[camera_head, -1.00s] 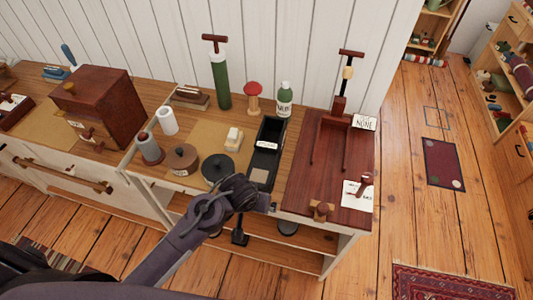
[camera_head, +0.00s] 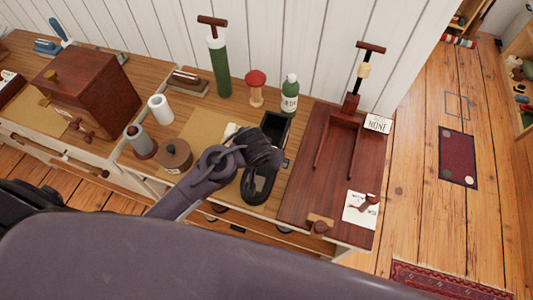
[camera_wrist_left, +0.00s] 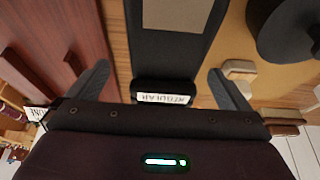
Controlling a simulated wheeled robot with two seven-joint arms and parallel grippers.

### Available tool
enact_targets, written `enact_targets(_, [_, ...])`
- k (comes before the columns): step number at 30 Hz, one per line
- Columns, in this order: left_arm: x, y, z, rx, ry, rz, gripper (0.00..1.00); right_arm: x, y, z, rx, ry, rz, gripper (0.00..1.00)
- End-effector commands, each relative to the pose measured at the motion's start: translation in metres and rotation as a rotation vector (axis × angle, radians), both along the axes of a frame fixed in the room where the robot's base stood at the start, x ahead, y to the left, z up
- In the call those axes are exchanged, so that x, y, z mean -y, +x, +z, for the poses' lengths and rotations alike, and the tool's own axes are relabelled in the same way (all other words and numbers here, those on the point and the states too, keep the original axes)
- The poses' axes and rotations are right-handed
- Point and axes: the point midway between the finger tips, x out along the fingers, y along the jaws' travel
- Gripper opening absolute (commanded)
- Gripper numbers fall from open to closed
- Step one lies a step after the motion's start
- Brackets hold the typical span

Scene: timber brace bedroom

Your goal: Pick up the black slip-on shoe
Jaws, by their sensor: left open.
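In the left wrist view the black object (camera_wrist_left: 174,55) has a tan patch and a white label reading "REGULAR". My right gripper is out of view.
The red-brown board (camera_head: 300,195) with an upright handled tool (camera_head: 352,100) is close on the right. A brown round tin (camera_head: 175,155), green bottle (camera_head: 289,94) and red-topped stand (camera_head: 256,88) are near. A black round thing (camera_wrist_left: 285,28) shows beside the gripper.

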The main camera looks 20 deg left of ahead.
Motion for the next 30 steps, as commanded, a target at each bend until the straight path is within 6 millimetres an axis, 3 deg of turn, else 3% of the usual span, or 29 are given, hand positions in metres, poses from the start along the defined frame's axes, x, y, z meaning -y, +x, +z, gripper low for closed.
enact_targets(8, [-0.007,0.017,-0.027,-0.001,0.004,0.001,1.00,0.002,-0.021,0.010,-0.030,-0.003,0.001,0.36])
enact_targets(15, [-0.007,0.027,-0.052,0.000,0.001,0.002,1.00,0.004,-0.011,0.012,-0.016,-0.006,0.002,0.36])
enact_targets(22, [-0.007,0.027,-0.053,0.000,0.001,0.001,1.00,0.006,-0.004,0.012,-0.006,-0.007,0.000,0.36])
enact_targets(30, [-0.007,0.027,-0.053,0.000,0.001,0.002,0.66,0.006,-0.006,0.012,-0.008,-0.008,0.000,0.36])
